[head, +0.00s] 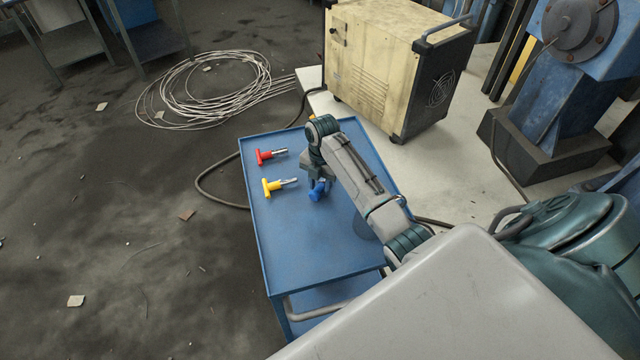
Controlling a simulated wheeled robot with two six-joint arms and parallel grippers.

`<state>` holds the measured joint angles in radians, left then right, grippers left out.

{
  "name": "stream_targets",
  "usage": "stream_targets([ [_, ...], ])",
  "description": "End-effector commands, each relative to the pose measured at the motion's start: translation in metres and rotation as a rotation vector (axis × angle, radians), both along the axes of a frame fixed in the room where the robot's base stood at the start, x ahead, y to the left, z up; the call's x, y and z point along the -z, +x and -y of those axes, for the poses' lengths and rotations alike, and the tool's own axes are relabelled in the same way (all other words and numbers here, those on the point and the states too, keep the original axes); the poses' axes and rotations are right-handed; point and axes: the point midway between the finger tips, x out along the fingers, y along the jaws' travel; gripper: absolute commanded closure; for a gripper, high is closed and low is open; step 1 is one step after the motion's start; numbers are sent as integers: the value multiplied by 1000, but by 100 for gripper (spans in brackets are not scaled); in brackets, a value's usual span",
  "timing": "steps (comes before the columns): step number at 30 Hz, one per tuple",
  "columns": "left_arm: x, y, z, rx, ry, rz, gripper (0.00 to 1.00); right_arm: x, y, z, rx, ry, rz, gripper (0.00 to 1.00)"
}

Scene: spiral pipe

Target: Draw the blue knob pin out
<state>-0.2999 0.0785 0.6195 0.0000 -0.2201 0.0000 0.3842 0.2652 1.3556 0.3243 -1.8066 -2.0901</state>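The blue knob pin (317,192) is on the blue cart top, right of the yellow pin. Only its blue knob shows clearly; my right gripper covers the rest. My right gripper (318,178) points down at the knob and overlaps it in the picture. The fingers are too small and too hidden to tell whether they are open or shut on it. My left gripper is not in view.
A red knob pin (265,156) and a yellow knob pin (273,187) lie at the left of the blue cart (300,245). A cream machine (385,65) stands behind it. A cable coil (215,90) lies on the floor. The cart's front left is clear.

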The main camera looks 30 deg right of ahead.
Motion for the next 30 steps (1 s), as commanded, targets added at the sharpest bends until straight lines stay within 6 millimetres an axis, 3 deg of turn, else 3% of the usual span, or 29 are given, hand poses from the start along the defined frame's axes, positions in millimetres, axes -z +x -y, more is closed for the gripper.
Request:
stream_targets([
  [10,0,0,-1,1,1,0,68,-1,0,0,0,0,0,54],
  [14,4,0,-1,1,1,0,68,-10,1,1,-1,-1,3,54],
  [21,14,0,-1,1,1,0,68,-59,4,5,-1,-2,5,54],
  [25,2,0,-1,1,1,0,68,-90,5,7,1,-1,2,54],
  [30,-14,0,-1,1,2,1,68,-105,6,8,0,0,-1,54],
])
